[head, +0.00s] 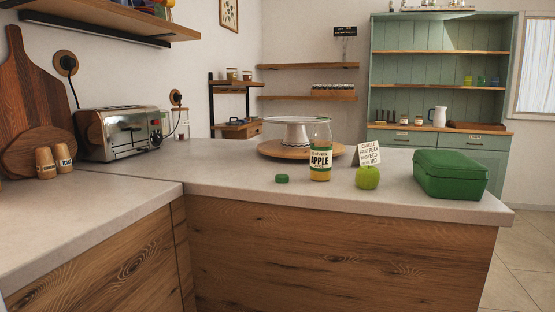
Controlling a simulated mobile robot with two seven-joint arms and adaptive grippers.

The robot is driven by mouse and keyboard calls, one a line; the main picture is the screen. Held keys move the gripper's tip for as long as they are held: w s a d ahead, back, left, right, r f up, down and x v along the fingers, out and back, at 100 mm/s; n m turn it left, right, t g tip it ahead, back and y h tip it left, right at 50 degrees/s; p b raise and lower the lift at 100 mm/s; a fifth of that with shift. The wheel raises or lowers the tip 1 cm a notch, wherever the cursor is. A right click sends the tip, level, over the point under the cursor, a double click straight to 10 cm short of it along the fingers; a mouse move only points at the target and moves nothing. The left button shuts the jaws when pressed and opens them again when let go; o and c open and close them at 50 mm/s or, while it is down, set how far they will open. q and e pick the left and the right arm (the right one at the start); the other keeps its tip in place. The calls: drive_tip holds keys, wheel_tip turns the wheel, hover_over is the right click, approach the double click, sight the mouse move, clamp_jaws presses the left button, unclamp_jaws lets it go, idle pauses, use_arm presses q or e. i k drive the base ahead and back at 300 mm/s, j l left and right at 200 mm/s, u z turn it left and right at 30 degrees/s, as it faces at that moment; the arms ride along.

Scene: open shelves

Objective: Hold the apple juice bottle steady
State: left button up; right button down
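The apple juice bottle (320,160) stands upright on the light counter (240,179), right of the picture's middle. It is clear, with a pale label reading "APPLE" and amber juice showing below the label. Its top looks uncapped. A green cap (282,179) lies on the counter to its left. Neither of my grippers is in view, and nothing is touching the bottle.
A green apple (367,177) and a small written card (369,153) are right of the bottle, with a green box (451,174) farther right. A cake stand (295,130) on a round wooden board (270,150) is behind. A toaster (124,133) stands left. The counter's front is clear.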

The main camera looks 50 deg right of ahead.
sight(321, 136)
drive_tip(key=z, duration=1.7)
